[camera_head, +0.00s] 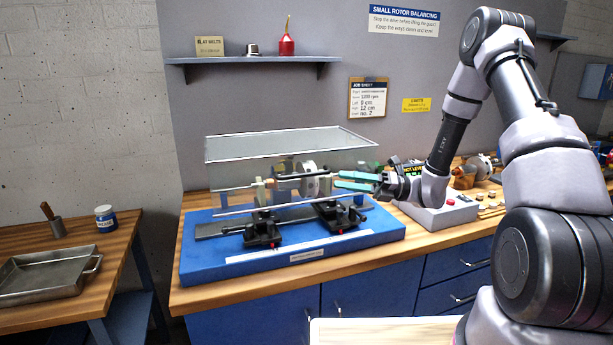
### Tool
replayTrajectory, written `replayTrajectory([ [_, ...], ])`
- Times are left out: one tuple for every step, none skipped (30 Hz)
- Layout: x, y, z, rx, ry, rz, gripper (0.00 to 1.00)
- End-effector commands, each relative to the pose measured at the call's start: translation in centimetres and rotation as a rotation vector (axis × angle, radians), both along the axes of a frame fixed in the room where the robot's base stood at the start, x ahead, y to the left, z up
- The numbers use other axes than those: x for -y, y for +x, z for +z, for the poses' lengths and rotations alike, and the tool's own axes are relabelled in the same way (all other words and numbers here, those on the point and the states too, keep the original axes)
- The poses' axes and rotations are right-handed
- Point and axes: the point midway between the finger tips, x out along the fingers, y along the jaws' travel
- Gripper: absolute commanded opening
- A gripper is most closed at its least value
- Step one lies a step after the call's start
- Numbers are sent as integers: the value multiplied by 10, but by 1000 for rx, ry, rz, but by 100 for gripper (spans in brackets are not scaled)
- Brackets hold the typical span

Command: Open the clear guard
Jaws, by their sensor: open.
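The clear guard (290,146) is a transparent box with a grey-edged top. It stands down over the rotor (309,180) on the blue base (300,262), which rests on the wooden bench. Two black supports (262,230) stand on a dark rail on the base. My gripper (337,180) reaches in from the right, with its fingers pointing left at the guard's right side. Its jaws are apart with nothing seen between them. In this one view I cannot tell whether the fingers touch the guard or are in front of it.
A grey control box (435,212) with a red button stands right of the base, under my wrist. Small parts (488,207) lie farther right. A shelf (250,60) hangs behind. A metal tray (46,275) is on the left table, across a gap.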

Motion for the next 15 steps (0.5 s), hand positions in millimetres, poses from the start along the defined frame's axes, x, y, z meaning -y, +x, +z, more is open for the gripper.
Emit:
replayTrajectory([
  [1,4,-5,-33,18,-15,45],
  [1,6,-8,-47,25,-21,45],
  [0,8,-9,-59,34,-29,45],
  [0,8,-9,-66,38,-32,45],
  [-1,9,-9,-70,40,-34,45],
  [-4,9,-9,-72,41,-34,45],
  [-7,9,-8,-73,42,-33,45],
  [-10,9,-8,-72,42,-33,45],
  [-16,8,-6,-70,41,-32,45],
  [-21,7,-5,-70,40,-30,45],
  [-26,7,-4,-70,40,-30,45],
  [-34,7,-3,-70,40,-29,45],
  [-40,7,-1,-70,41,-29,45],
  [-46,6,0,-71,40,-28,45],
  [-54,6,2,-71,41,-29,45],
])
